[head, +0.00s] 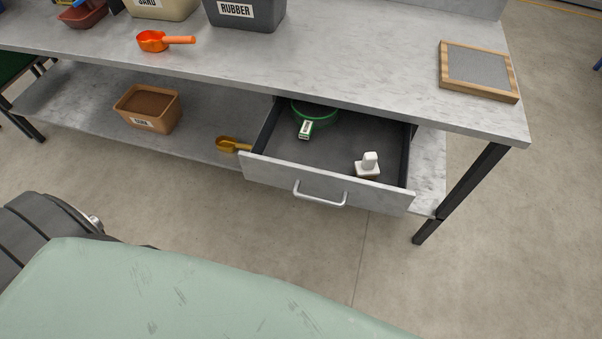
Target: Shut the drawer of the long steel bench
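The long steel bench (330,72) runs across the upper part of the head view. Its drawer (277,172) hangs under the right half of the top and is pulled out toward me. A pale bar handle (320,199) is on its front panel. Inside the drawer lie a green round item (316,112) at the back, a small green-and-white box (305,129), and a white stamp-like object (368,165) near the front right. Neither of my grippers shows in the head view.
On the bench top are an orange scoop (154,41), a grey bin marked RUBBER (245,17) and a wood-framed screen (478,68). The lower shelf (90,99) holds a brown bin (150,124) and a yellow scoop (229,145). Floor before the drawer is clear.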

